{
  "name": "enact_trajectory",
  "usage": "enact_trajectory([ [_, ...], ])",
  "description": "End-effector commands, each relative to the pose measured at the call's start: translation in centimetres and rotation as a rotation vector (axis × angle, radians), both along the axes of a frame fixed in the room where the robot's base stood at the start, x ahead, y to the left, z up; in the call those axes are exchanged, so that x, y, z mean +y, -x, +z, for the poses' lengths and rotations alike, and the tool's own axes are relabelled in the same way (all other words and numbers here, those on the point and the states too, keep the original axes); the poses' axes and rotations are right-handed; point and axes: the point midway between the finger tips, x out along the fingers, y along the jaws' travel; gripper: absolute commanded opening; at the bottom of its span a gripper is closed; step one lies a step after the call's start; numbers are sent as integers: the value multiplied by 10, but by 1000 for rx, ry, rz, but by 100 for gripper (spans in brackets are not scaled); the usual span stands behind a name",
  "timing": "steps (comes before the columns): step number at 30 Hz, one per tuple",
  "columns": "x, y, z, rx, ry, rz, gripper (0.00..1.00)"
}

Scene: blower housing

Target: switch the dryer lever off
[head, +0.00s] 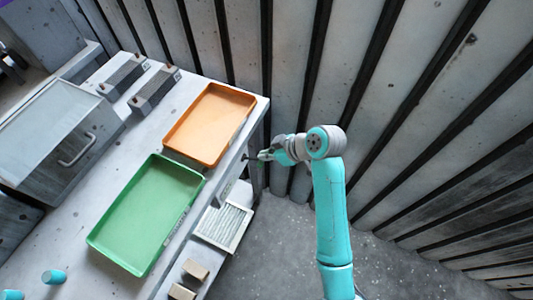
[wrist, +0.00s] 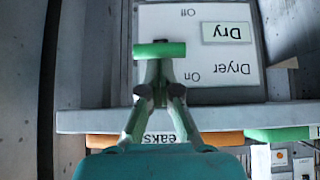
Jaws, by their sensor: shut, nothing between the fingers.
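In the wrist view a white dryer panel (wrist: 220,55) shows upside down, with "Off" at the top, "On" lower down and "Dryer" and "Dry" beside them. The lever's green bar handle (wrist: 146,50) lies level across the panel's left part, between the two words. My gripper (wrist: 160,68) is shut and empty, its tips pointing at the handle and overlapping its lower edge in the picture. I cannot tell whether they touch. In the head view my gripper (head: 256,156) is at the bench's right edge, beside the orange tray; the lever cannot be made out there.
The bench (head: 120,170) carries an orange tray (head: 248,97), a green tray (head: 108,240) and a grey box with a handle (head: 60,125). A slatted white unit (head: 225,226) sits below the bench edge. A ribbed wall (head: 440,100) stands behind my arm; open floor (head: 285,245) lies in front.

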Motion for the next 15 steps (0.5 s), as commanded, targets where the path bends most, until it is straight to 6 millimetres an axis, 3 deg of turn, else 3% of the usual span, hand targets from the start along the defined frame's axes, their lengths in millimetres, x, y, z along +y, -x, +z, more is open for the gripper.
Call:
enact_trajectory([
  [15,-7,2,-8,-28,-81,-1,0],
])
